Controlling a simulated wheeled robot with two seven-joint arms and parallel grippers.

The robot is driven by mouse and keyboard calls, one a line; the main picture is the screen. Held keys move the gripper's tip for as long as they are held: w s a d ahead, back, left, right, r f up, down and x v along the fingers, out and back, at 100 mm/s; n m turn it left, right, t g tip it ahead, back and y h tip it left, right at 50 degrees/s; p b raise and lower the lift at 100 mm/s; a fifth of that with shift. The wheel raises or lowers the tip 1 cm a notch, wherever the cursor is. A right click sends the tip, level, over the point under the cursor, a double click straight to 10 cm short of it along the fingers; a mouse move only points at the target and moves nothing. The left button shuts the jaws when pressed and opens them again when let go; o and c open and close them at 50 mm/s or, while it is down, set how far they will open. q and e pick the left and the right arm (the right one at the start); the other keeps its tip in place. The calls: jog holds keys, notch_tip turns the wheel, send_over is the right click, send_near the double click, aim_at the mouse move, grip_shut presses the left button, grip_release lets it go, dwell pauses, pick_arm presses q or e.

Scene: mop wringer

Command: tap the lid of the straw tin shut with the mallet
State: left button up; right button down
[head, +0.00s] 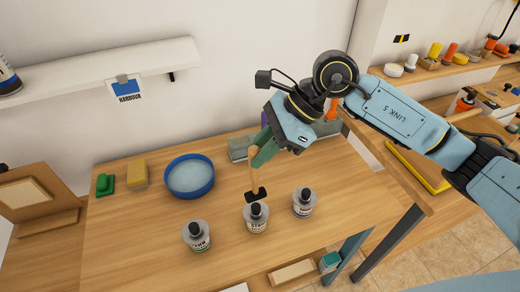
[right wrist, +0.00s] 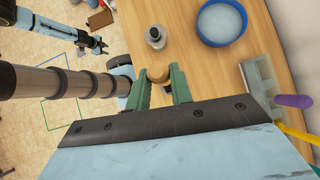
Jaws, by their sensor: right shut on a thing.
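My right gripper (head: 262,150) is shut on the pale wooden handle of the mallet (head: 253,172). The handle hangs down from the green fingers, and the black head (head: 257,195) is just above or behind the middle tin; I cannot tell whether they touch. In the right wrist view the handle (right wrist: 158,73) shows between the fingers. Three grey tins with black tops stand on the table: left (head: 197,238), middle (head: 256,221) and right (head: 303,205). Their labels are too small to read surely, so I cannot tell which is straw. My left gripper (right wrist: 99,45) seems to show small in the wrist view.
A blue round tray (head: 190,191), a yellow sponge (head: 138,174) and a green object (head: 105,184) stand on the wooden table (head: 130,240) at left. A grey-green box (head: 240,149) is behind my gripper. The table's front left is clear.

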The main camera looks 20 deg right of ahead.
dwell(0.4)
jog(key=shift+b, duration=0.3)
notch_tip(320, 180, down, 4)
jog(key=b, duration=0.4)
jog(key=shift+f, duration=0.1)
jog(key=shift+r+p, duration=1.25)
jog(key=shift+r, duration=1.2)
